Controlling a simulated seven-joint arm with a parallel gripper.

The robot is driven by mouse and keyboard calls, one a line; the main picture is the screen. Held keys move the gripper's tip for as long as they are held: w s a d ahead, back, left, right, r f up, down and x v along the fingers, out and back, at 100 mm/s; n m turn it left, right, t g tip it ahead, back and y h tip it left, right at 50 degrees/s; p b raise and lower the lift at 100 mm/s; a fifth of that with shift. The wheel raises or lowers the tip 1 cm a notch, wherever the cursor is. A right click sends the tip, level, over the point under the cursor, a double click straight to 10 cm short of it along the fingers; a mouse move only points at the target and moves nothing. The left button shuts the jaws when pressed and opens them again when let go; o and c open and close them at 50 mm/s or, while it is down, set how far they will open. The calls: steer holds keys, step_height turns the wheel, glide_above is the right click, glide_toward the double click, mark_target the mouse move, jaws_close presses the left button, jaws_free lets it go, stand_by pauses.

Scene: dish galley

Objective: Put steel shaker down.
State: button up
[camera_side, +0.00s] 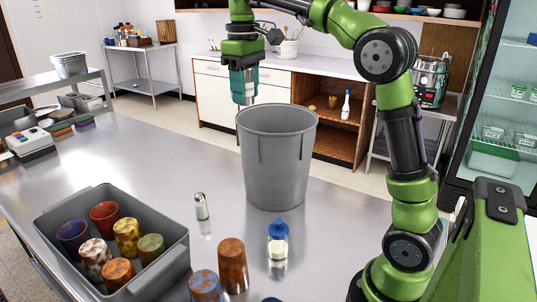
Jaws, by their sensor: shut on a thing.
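My gripper (244,92) hangs pointing down at the top centre, above and slightly left of the rim of a tall grey bin. The cylinder is held upright, high above the steel counter (340,215). A small pale, shiny shaker (201,206) stands upright on the counter, left of the bin and apart from my gripper.
The open grey bin (277,165) stands mid-counter. A grey tub (165,270) with several patterned tumblers is front left. A brown tumbler (232,265), a bluish tumbler (204,287) and a blue-lidded jar (278,243) stand at the front.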

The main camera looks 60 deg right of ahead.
mark_target(335, 210)
steer(key=s+d+m, duration=0.7)
steer(key=s+d, duration=0.1)
steer(key=d, duration=0.4)
steer(key=shift+s+d, duration=0.15)
steer(key=shift+d, duration=0.1)
steer(key=s+d+m, duration=0.2)
steer(key=s, duration=0.1)
steer(key=s+d+m, duration=0.2)
steer(key=s, duration=0.1)
steer(key=s+d+m, duration=0.2)
steer(key=s+d, duration=0.1)
steer(key=s, duration=0.1)
steer(key=shift+f, duration=0.15)
steer(key=f, duration=3.5)
steer(key=shift+w+a+f, duration=0.1)
steer(key=shift+w+f, duration=0.1)
steer(key=shift+f, duration=0.15)
steer(key=shift+f, duration=0.1)
steer(key=o, duration=1.1)
